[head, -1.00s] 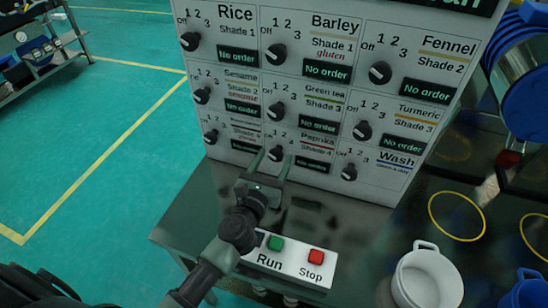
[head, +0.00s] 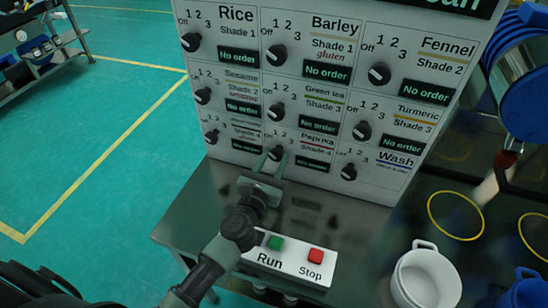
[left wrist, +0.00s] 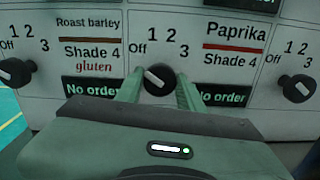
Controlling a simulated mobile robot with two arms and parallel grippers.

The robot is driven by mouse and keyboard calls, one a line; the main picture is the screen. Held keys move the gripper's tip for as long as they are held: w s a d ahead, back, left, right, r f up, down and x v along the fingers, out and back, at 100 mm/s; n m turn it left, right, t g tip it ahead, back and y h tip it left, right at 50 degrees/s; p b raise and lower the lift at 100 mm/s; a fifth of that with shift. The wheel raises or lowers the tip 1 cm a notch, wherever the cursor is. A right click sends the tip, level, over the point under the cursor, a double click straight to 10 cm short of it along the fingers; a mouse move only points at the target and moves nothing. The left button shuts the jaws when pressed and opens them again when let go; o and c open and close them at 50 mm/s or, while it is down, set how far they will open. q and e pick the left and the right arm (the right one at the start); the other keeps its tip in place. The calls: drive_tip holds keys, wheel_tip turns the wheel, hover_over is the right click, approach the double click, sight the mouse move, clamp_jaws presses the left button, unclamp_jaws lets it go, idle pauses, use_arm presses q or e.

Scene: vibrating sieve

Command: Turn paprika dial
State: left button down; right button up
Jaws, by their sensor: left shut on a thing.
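The paprika dial (left wrist: 158,80) is a black round knob with a white mark, left of the Paprika Shade 4 label. Its mark tilts up and left, toward Off. In the head view the dial (head: 276,152) sits in the bottom row of the panel, partly hidden by the fingers. My left gripper (head: 274,158) has its green fingers on both sides of the dial, shut on it. The paprika display reads No order. My right gripper is not in view.
The panel (head: 232,72) carries several other dials, with the roast barley dial (left wrist: 15,72) left and the wash dial (left wrist: 298,88) right. A Run/Stop box (head: 290,260) lies on the table below my arm. A white jug (head: 425,278) stands at right.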

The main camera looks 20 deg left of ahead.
use_arm(q)
drive_tip(key=m+p, duration=0.2)
drive_tip(key=m, duration=0.3)
drive_tip(key=m+p, duration=0.2)
drive_tip(key=m, duration=0.4)
drive_tip(key=shift+m+p, duration=0.3)
drive_tip(key=m+p, duration=0.2)
drive_tip(key=m, duration=0.3)
drive_tip(key=m+p, duration=0.1)
drive_tip(key=m, duration=0.5)
drive_tip(key=shift+p, duration=0.35)
drive_tip(key=shift+f, duration=0.1)
drive_tip(key=c, duration=0.9)
unclamp_jaws()
drive_tip(key=shift+s, duration=0.1)
